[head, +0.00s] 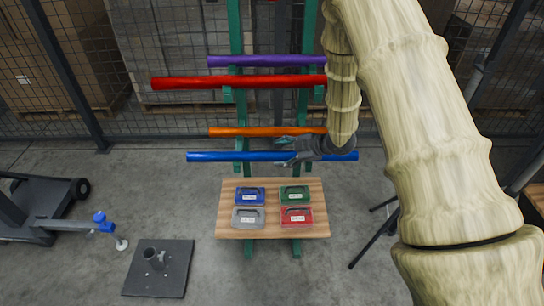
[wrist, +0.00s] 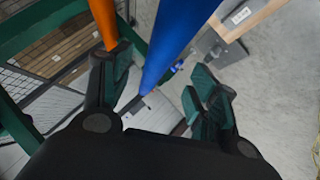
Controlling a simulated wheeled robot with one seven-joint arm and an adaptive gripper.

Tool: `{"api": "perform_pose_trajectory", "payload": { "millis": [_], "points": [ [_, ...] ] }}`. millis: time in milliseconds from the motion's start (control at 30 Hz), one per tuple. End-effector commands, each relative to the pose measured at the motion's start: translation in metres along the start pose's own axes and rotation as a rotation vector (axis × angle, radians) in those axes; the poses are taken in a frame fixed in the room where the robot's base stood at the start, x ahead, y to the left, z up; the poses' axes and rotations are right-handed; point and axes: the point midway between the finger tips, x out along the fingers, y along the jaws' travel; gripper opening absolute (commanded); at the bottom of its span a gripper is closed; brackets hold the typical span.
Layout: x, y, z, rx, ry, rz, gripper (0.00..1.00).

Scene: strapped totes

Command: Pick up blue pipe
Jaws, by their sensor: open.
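The blue pipe (head: 230,156) lies level across the green rack, the lowest of the pipes in the head view. In the wrist view the blue pipe (wrist: 178,40) runs from the top edge down between the two fingers. My gripper (head: 287,150) is at the right half of the pipe in the head view, its fingers pointing left. In the wrist view my gripper (wrist: 160,90) is open, with one finger left and one right of the blue pipe, and gaps beside it. Whether a finger touches it I cannot tell.
An orange pipe (head: 255,131) sits just above the blue one and passes close to my left finger in the wrist view (wrist: 103,22). Red (head: 225,83) and purple (head: 270,61) pipes are higher. A wooden shelf (head: 272,232) with small cases is below.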

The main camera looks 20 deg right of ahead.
Motion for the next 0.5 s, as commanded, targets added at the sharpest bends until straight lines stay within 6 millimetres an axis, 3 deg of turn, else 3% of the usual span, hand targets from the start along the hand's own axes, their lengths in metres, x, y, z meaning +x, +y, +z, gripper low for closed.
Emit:
{"api": "perform_pose_trajectory", "payload": {
  "millis": [267, 500],
  "points": [
    [0.016, 0.0, 0.002, 0.001, 0.0, -0.001, 0.6],
    [0.046, 0.001, 0.005, 0.0, -0.001, -0.001, 0.6]
  ]
}}
